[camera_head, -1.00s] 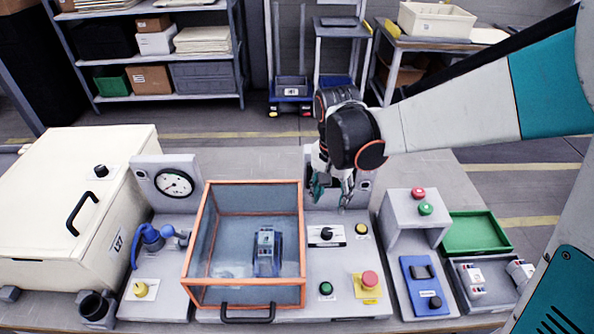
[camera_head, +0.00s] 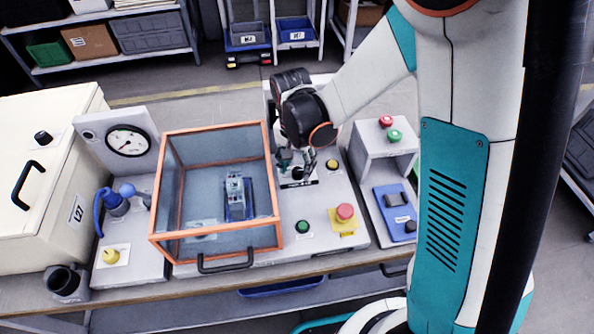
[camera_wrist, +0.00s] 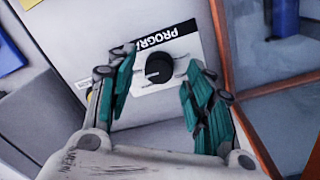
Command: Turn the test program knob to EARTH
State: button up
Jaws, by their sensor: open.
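The test program knob (camera_wrist: 158,70) is a round black knob on a white plate with a black strip (camera_wrist: 165,37) reading "PROGRA…", upside down in the wrist view. Its position marks are too blurred to read, so I cannot tell its setting. In the head view the knob (camera_head: 297,173) is partly covered by my gripper (camera_head: 296,160). My gripper (camera_wrist: 163,76) is open, with its green-padded fingers on either side of the knob. I see gaps between knob and pads in the wrist view, and cannot tell the exact height.
The orange-framed clear box (camera_head: 273,190) stands close to the left of the knob plate. A yellow button (camera_head: 331,164), green button (camera_head: 302,227) and red mushroom button (camera_head: 345,212) are nearby. A grey stand (camera_head: 372,160) rises at the right.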

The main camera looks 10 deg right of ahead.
jog(key=shift+f, duration=0.7)
jog(key=c, duration=1.1)
jog(key=shift+n, duration=0.3)
jog(key=n+b, duration=0.1)
jog(key=n, duration=0.4)
jog(key=shift+s, duration=0.1)
jog(key=n, duration=0.6)
jog(key=shift+t+b, duration=0.3)
